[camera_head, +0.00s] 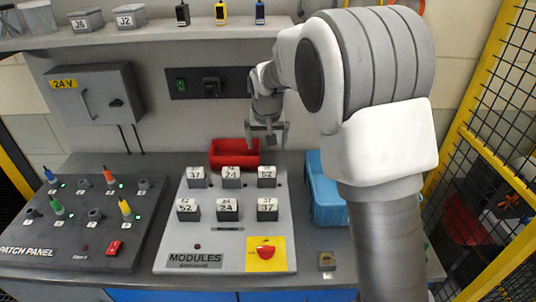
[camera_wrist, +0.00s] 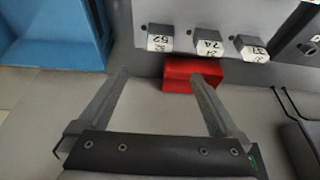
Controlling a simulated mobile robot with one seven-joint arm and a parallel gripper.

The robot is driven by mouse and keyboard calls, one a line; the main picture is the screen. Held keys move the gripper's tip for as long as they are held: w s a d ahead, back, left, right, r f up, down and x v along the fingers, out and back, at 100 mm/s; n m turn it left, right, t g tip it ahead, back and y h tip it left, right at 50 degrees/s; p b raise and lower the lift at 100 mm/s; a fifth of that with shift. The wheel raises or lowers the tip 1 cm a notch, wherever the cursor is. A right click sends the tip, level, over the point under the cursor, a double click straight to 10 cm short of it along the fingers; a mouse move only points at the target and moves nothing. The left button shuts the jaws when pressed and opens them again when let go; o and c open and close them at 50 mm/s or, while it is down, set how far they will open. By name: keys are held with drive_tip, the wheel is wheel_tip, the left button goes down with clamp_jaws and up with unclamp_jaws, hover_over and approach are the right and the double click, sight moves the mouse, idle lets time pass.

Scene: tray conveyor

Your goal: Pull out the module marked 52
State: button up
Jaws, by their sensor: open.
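The sloped modules panel (camera_head: 235,245) carries two rows of small grey modules with white labels. The front-left module (camera_head: 187,211) appears to read 52. The back-right module (camera_head: 266,178) has a label resembling 52, too small to be sure; in the wrist view, the left module of the visible row (camera_wrist: 160,40) also resembles 52, upside down. All modules sit in the panel. My gripper (camera_head: 267,138) is open and empty, behind the back row and above the red bin (camera_head: 226,156). Both fingers (camera_wrist: 160,76) stand apart in the wrist view, with the bin (camera_wrist: 178,76) beyond them.
A blue bin (camera_head: 326,208) stands right of the panel and shows at left in the wrist view (camera_wrist: 70,32). A patch panel (camera_head: 75,232) with coloured plugs lies left. A red button on a yellow plate (camera_head: 265,263) is at the panel's front. A shelf (camera_head: 150,34) runs above; yellow fencing stands right.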

sight(267, 168)
drive_tip(key=p+x, duration=0.1)
drive_tip(key=x, duration=1.5)
drive_tip(key=shift+f+p, duration=0.25)
drive_tip(key=shift+p, duration=0.05)
drive_tip(key=c, duration=1.4)
drive_tip(key=shift+r, duration=0.1)
drive_tip(key=shift+r+p, duration=0.3)
drive_tip(key=shift+r, duration=0.45)
drive_tip(key=shift+r, duration=0.2)
drive_tip(key=shift+r+p, duration=0.7)
drive_tip(key=shift+r, duration=0.8)
drive_tip(key=shift+r, duration=0.1)
